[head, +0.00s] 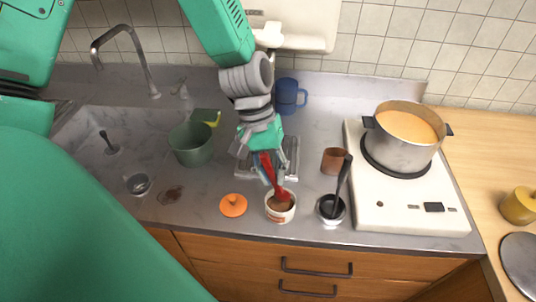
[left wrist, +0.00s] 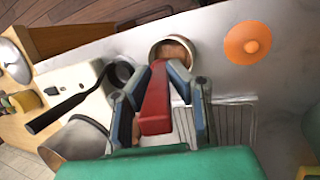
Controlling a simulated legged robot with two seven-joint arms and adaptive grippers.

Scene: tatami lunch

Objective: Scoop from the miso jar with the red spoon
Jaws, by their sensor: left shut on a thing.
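The miso jar (head: 281,217) is a small white open jar with brown paste in it, near the front edge of the counter. It also shows in the left wrist view (left wrist: 154,52), ahead of the fingers. My left gripper (head: 272,178) is shut on the red spoon (head: 268,168) and holds it steeply tilted over the jar. The spoon's lower end reaches into the jar's mouth; its bowl is hidden, so I cannot tell how deep it is. In the left wrist view the red handle (left wrist: 156,100) lies between both fingers. My right gripper is not in view.
An orange lid (head: 233,205) lies left of the jar. A black ladle (head: 343,178) leans in a small metal pot to its right, near a brown cup (head: 333,161). A large pot (head: 402,152) stands on the stove. A green bowl (head: 191,150) and blue mug (head: 287,97) are behind.

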